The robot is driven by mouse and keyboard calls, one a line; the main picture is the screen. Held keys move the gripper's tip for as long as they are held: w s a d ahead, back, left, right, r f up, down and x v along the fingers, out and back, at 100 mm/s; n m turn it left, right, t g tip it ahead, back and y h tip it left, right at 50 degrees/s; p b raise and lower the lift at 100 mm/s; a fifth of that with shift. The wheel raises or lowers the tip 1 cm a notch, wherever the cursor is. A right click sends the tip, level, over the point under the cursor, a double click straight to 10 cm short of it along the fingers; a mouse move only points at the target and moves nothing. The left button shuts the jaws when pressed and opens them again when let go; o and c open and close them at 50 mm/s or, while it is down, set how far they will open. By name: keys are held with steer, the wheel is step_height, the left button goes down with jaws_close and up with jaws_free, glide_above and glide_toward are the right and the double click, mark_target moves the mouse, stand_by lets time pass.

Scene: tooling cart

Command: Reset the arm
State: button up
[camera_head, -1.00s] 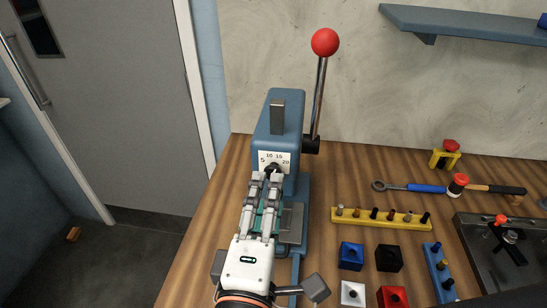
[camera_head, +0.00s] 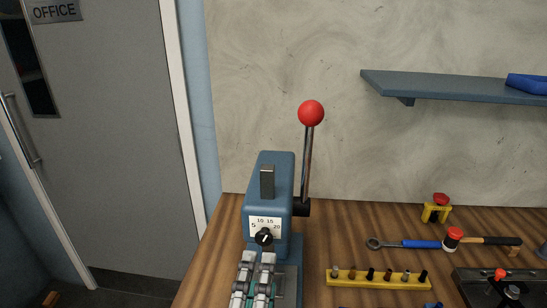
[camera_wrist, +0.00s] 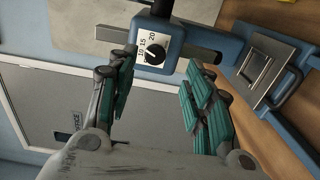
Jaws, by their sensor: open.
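My gripper (camera_head: 254,277) is at the bottom of the head view, in front of the blue press (camera_head: 268,185) with a dial (camera_head: 264,237) marked 5 to 20. In the wrist view my gripper (camera_wrist: 165,95) is open, with its green-padded fingers well apart and nothing between them. The dial (camera_wrist: 154,51) shows beyond the fingertips, apart from them. The press's lever with a red ball (camera_head: 311,113) stands up at its right side. The rest of my arm is out of the head view.
A yellow rack (camera_head: 379,280) with several pegs lies right of the press. A wrench (camera_head: 405,243), a hammer (camera_head: 485,241) and a yellow clamp-like piece (camera_head: 436,212) are behind it. A blue shelf (camera_head: 450,88) is on the wall. An office door (camera_head: 100,150) is at left.

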steer(key=w+d+f+m+g+h, duration=0.1)
steer(key=w+d+f+m+g, duration=0.25)
steer(key=d+f, duration=0.2)
steer(key=w+d+f+m+g+h, duration=0.1)
steer(key=w+d+f+m+g, duration=0.2)
steer(key=d, duration=0.4)
steer(key=d+m+g+y, duration=0.3)
steer(key=d+m+g, duration=0.1)
steer(key=d+m, duration=0.6)
steer(key=shift+s+d+y, duration=0.25)
steer(key=shift+d+y, duration=0.05)
steer(key=shift+d, duration=0.05)
steer(key=shift+m, duration=0.25)
